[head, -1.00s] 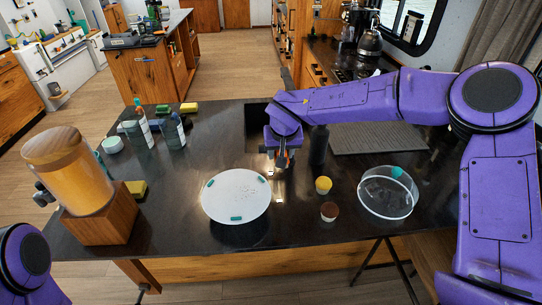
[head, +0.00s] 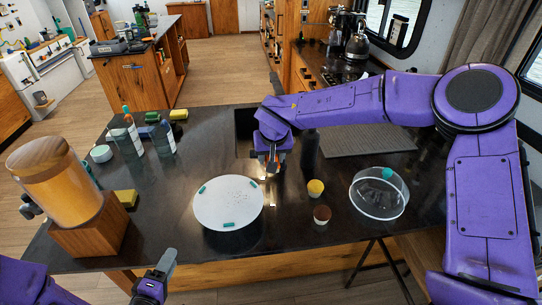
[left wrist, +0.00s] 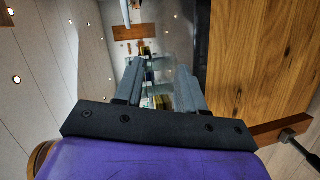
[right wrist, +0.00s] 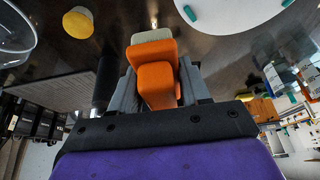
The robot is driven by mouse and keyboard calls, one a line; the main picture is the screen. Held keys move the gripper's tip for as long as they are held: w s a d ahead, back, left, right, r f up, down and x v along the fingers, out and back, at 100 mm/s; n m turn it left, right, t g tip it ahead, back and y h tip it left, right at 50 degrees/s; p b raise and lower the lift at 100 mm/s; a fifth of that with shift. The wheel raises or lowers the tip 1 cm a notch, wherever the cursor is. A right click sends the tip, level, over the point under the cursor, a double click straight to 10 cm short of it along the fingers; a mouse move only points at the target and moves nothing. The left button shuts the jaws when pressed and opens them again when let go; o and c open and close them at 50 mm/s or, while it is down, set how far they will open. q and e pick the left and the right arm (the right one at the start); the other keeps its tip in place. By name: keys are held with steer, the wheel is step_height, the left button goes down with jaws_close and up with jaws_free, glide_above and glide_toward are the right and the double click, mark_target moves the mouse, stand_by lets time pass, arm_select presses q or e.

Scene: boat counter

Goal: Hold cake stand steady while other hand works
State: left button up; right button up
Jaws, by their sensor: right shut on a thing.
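The cake stand (head: 228,203) is a white round plate with small teal pieces near its rim, standing on the dark counter; its foot is hidden from above. My left gripper (head: 166,272) is at the front edge of the counter, below and left of the stand and apart from it. In the left wrist view (left wrist: 160,68) its fingers are open with nothing between them. My right gripper (head: 270,172) is just behind and right of the stand. In the right wrist view it is shut on an orange item (right wrist: 157,82) with a pale end. The stand's rim (right wrist: 230,28) also shows there, apart from the fingers.
A yellow-topped cup (head: 315,188) and a brown-topped cup (head: 322,214) stand right of the cake stand, with a clear dome (head: 379,197) beyond. A jar on a wooden block (head: 92,228), bottles (head: 162,137) and sponges stand left. Counter in front of the stand is clear.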

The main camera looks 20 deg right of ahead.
mark_target(205, 204)
arm_select(q)
steer(key=w+d+r+h, duration=0.1)
steer(key=w+h, duration=0.1)
steer(key=w+d+m+g+h, duration=0.1)
steer(key=w+h, duration=0.1)
steer(key=w+d+r+m+g+h, duration=0.1)
steer(key=h, duration=0.1)
steer(key=shift+w+d+r, duration=0.2)
steer(key=shift+w+r, duration=0.1)
steer(key=shift+w, duration=0.1)
steer(key=shift+w+d+m+g+h, duration=0.15)
steer(key=shift+w+m+g+h, duration=0.2)
steer(key=shift+g+h, duration=0.2)
steer(key=x, duration=1.1)
steer(key=shift+w+d+f, duration=0.1)
steer(key=shift+w+d, duration=0.05)
steer(key=shift+d, duration=0.25)
jaws_close()
